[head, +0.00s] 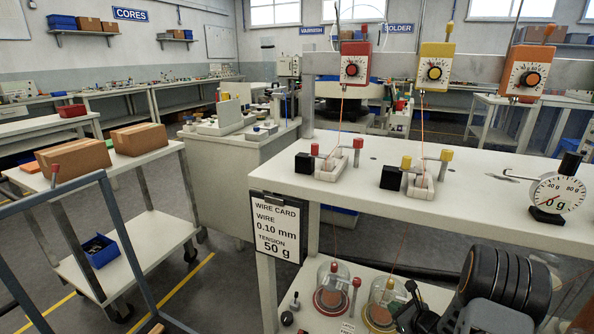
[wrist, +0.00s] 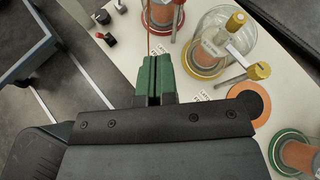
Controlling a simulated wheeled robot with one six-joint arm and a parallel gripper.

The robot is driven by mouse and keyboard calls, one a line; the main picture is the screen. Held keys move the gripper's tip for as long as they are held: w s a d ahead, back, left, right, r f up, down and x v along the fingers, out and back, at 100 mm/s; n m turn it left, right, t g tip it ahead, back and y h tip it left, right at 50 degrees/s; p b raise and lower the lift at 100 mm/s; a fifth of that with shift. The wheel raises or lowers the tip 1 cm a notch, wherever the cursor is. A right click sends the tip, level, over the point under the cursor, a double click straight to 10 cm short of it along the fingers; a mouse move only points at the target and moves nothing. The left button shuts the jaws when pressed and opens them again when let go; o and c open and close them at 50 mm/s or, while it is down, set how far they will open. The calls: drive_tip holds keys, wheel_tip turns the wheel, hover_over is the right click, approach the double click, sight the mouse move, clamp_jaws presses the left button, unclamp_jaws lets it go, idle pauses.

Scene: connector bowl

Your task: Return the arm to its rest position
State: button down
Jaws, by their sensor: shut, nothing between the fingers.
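My gripper (wrist: 152,80) shows in the wrist view, with its two green fingertips together and nothing held between them. It is above the white lower shelf (wrist: 118,20), where the spools stand. In the head view my dark arm reaches in from the lower right, over the right part of the lower shelf; the fingertips cannot be made out there.
Spools under clear domes (head: 331,286) stand on the lower shelf, close to my arm. The white upper shelf (head: 450,195) above it carries wire guides and a round gauge (head: 556,194). A cart with cardboard boxes (head: 74,160) stands left; floor lies between.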

drive_tip(key=s+a+r+n+g+y+p, duration=0.1)
drive_tip(key=s+a+r+n+g+p, duration=0.35)
drive_tip(key=r, duration=0.65)
drive_tip(key=s+a+r+n+g+y+p, duration=0.1)
drive_tip(key=a+r+n+p, duration=0.55)
drive_tip(key=r, duration=0.35)
drive_tip(key=s+a+r+n+g+y+p, duration=0.15)
drive_tip(key=s+a+r+n+p, duration=0.35)
drive_tip(key=r, duration=0.6)
drive_tip(key=s+r+n+h+p, duration=0.4)
drive_tip(key=r+n+p, duration=0.2)
drive_tip(key=r, duration=0.3)
drive_tip(key=s+r+n+h+p, duration=0.4)
drive_tip(key=r+n, duration=0.3)
drive_tip(key=r, duration=0.3)
drive_tip(key=shift+s+d+r+n+g+p, duration=0.3)
drive_tip(key=shift+s+d+p, duration=0.1)
drive_tip(key=shift+p, duration=0.45)
drive_tip(key=shift+w+a, duration=0.1)
drive_tip(key=shift+a, duration=0.05)
drive_tip(key=shift+a+r+h, duration=0.1)
drive_tip(key=shift+a+h, duration=0.15)
drive_tip(key=shift+a, duration=0.15)
